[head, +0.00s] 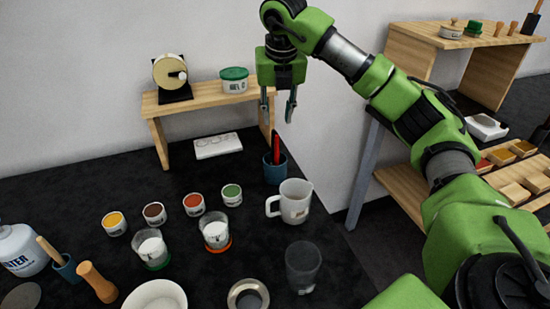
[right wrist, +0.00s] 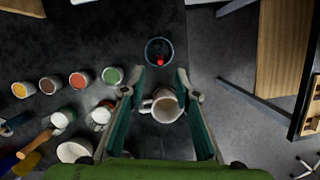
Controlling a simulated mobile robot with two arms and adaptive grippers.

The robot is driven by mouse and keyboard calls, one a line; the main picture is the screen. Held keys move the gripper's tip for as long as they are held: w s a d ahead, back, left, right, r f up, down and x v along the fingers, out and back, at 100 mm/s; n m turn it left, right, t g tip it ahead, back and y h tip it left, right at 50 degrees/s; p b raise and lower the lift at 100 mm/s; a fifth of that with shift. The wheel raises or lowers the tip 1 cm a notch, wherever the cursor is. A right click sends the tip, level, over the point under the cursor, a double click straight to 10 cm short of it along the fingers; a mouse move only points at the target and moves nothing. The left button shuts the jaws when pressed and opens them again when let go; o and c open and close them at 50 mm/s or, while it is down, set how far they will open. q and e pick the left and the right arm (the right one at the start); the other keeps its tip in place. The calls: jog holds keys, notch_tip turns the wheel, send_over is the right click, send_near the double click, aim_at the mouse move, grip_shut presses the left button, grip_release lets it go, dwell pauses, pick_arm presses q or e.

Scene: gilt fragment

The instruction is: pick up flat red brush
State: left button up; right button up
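The flat red brush (head: 276,147) stands in a dark blue cup (head: 275,172) on the black table, beside the right end of the small wooden shelf. In the right wrist view the brush (right wrist: 160,60) is a small red shape inside the cup's round rim (right wrist: 147,50). My right gripper (head: 277,112) is open, pointing down above the brush and apart from it. In the right wrist view its two fingers (right wrist: 160,72) are spread, with nothing between them. My left gripper is not in view.
The wooden shelf (head: 207,97) holds a green-lidded tub (head: 234,82). Several small paint pots, two glass jars and a dark cup (head: 303,268) stand nearer. A wooden rack (head: 405,183) is at the right.

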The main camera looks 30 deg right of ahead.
aim_at(277, 136)
jog(key=x, duration=0.2)
jog(key=p+x, duration=0.1)
jog(key=x, duration=0.2)
jog(key=p+x, duration=0.1)
jog(key=x, duration=0.2)
jog(key=shift+s+f, duration=0.15)
jog(key=shift+s, duration=0.15)
jog(key=shift+w+f, duration=0.15)
jog(key=shift+f, duration=0.2)
grip_shut()
